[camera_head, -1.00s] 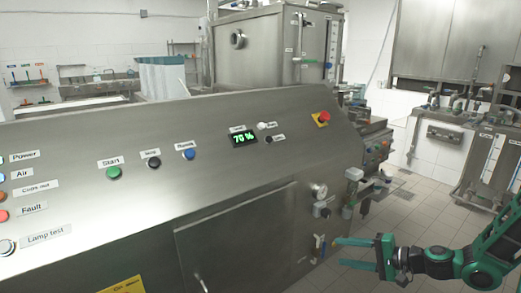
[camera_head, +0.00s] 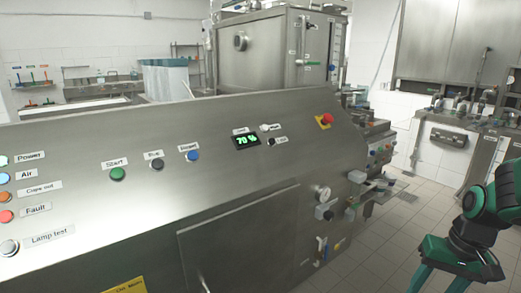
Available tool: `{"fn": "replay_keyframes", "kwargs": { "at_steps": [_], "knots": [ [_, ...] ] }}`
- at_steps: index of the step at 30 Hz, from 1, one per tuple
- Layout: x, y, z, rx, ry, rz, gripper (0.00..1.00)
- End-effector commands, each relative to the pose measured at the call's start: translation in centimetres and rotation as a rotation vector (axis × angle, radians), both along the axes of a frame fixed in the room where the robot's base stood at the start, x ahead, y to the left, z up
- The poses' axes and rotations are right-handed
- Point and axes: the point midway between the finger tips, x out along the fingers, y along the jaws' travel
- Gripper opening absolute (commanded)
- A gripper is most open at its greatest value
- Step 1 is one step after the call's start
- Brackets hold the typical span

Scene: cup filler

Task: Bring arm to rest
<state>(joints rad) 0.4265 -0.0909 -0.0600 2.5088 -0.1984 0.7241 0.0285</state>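My green and black gripper (camera_head: 437,282) is at the lower right of the head view, pointing down. Its two green fingers stand apart with nothing seen between them, though their tips run out at the bottom edge. My arm comes in from the right edge above it. The gripper is to the right of the steel machine's sloped front panel (camera_head: 90,130) and appears clear of it.
Tiled floor (camera_head: 375,245) lies open between machine and gripper.

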Motion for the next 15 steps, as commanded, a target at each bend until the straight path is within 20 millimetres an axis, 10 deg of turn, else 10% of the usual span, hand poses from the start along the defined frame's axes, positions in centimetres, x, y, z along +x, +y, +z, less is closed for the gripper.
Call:
{"fn": "replay_keyframes", "kwargs": {
  "at_steps": [15],
  "knots": [
    [-11.6,-2.3,7.3,-0.127,0.061,-0.153,0.48]
  ]
}}
